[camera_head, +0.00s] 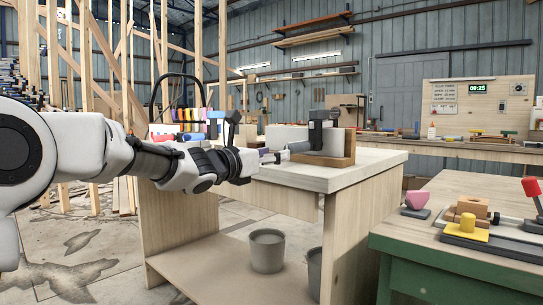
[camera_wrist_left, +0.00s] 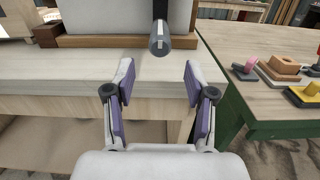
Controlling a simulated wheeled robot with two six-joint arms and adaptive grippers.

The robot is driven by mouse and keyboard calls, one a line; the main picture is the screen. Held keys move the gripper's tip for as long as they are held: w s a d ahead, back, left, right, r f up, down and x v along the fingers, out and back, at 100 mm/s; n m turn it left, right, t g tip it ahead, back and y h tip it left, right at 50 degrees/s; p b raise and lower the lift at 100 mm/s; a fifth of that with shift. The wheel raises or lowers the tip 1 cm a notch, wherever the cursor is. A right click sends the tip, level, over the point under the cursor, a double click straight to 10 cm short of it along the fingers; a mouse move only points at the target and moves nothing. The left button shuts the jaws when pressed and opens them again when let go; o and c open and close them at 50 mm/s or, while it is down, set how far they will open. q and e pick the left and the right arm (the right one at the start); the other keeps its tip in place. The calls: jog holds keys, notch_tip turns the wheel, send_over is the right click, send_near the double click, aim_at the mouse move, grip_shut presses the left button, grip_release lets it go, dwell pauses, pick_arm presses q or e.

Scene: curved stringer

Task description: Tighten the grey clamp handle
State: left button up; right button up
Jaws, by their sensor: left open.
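The grey clamp handle (camera_wrist_left: 159,40) is a dark grey cylinder with a pale stripe on its end, sticking out toward my left wrist camera. In the head view the dark clamp (camera_head: 318,130) grips a pale grey curved piece (camera_head: 333,143) with a wooden block (camera_head: 348,150) on the workbench. My left gripper (camera_head: 272,157) is at the bench's front edge, left of the clamp. In the wrist view its two purple-padded fingers (camera_wrist_left: 157,78) are apart and empty, with the handle's end just beyond and between the tips, not visibly touched. My right gripper is not in view.
The wooden bench (camera_head: 370,165) has grey buckets (camera_head: 267,250) on its lower shelf. A green-sided table (camera_head: 440,265) on the right holds a pink piece (camera_head: 416,200), a yellow knob (camera_head: 467,224) and a red-handled toggle (camera_head: 531,188). A rack of colored items (camera_head: 180,135) stands behind my left arm.

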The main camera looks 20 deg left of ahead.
pick_arm(q)
jog(key=b+v, duration=0.2)
jog(key=v, duration=0.3)
jog(key=shift+b, duration=0.35)
dwell(0.3)
